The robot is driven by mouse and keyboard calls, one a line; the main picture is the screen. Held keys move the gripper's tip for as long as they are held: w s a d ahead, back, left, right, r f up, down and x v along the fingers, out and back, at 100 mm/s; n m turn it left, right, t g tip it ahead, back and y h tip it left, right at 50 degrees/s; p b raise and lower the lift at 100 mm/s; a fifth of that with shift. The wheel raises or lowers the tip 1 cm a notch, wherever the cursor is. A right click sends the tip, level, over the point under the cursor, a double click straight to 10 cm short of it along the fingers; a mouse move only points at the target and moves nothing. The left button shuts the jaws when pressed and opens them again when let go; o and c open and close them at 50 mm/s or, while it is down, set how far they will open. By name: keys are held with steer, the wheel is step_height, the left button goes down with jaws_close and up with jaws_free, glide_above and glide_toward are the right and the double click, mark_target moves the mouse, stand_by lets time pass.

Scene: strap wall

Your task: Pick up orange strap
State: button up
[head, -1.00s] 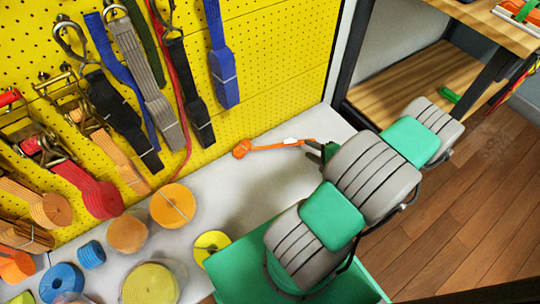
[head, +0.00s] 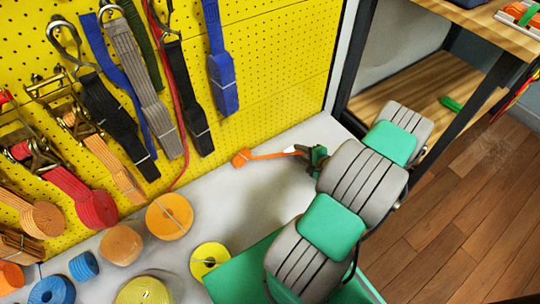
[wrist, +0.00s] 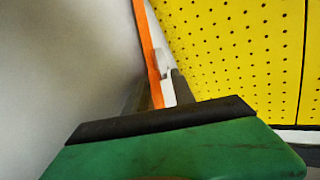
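The orange strap (head: 272,156) lies along the light grey shelf at the foot of the yellow pegboard, with a small rolled end (head: 241,158) at its left. Its right end reaches my gripper (head: 305,155). In the wrist view, the orange strap (wrist: 147,45) runs from the top edge down to the dark fingers of my gripper (wrist: 163,92), beside a small white piece (wrist: 168,92). The green gripper body fills the bottom of that view and hides the lower finger area. I cannot tell whether the fingers are closed on the strap.
Several rolled straps stand on the shelf at left, including an orange-yellow roll (head: 169,216) and a yellow roll (head: 209,260). Other straps hang on the yellow pegboard (head: 270,70). A wooden shelf unit (head: 425,85) stands at right. The shelf around the orange strap is clear.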

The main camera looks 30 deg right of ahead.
jaws_close()
steer(key=shift+r, duration=0.1)
step_height(320, 180, up, 7)
steer(key=p, duration=0.4)
steer(key=s+p, duration=0.2)
steer(key=s, duration=1.8)
steer(key=shift+d+p, duration=0.25)
steer(key=shift+p, duration=0.1)
